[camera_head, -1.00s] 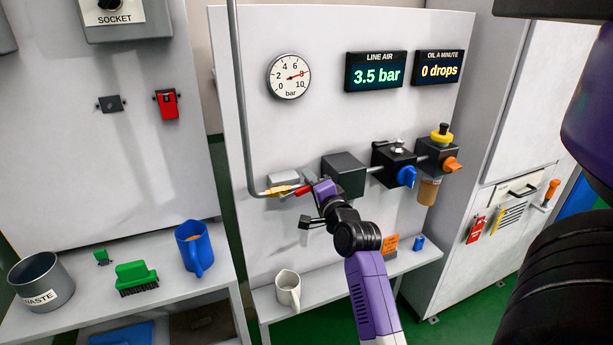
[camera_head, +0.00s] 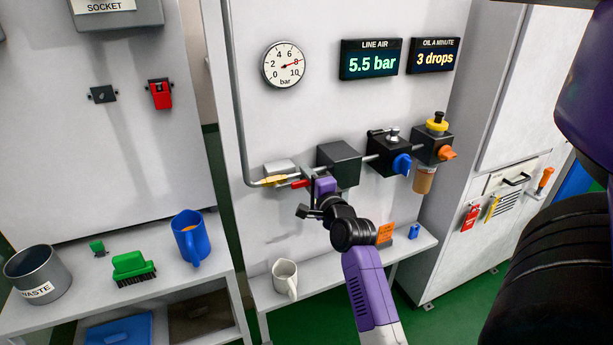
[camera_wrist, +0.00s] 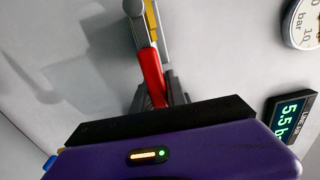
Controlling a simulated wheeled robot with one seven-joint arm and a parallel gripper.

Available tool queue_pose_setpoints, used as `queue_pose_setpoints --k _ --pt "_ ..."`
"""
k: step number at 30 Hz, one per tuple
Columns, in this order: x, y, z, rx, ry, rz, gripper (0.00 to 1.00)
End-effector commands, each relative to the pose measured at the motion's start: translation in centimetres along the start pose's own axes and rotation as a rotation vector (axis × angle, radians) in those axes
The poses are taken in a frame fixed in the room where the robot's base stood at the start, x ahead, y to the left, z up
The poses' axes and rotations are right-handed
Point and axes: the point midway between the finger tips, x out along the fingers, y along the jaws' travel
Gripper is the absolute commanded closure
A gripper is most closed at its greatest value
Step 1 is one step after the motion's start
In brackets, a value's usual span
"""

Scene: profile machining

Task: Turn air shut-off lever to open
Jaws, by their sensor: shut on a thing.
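The air shut-off lever (camera_head: 302,183) is red and sits on the pipe beside a yellow fitting (camera_head: 270,181), left of a dark grey block. In the wrist view the red lever (camera_wrist: 149,72) runs down from the pipe and yellow fitting into my gripper (camera_wrist: 165,96). My gripper (camera_head: 312,187) is shut on the lever's end; the purple gripper body hides part of it in the head view. The lever lies nearly in line with the pipe. The line air display (camera_head: 370,63) reads 5.5 bar and the oil display (camera_head: 435,58) reads 3 drops.
A dial gauge (camera_head: 285,65) hangs above.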

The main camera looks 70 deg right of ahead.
Motion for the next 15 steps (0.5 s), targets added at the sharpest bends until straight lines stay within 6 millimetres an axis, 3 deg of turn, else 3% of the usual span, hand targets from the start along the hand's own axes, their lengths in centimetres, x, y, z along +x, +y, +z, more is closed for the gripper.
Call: queue_pose_setpoints --k 1,2,5,15 --pt "-0.03 0.37 -0.09 0.003 0.0 0.007 1.0" --pt "-0.03 0.38 -0.09 0.003 0.0 0.008 0.81" --pt "-0.03 0.37 -0.08 0.002 0.0 0.007 0.61" --pt "-0.13 0.23 -0.02 0.0 0.0 0.004 0.61"
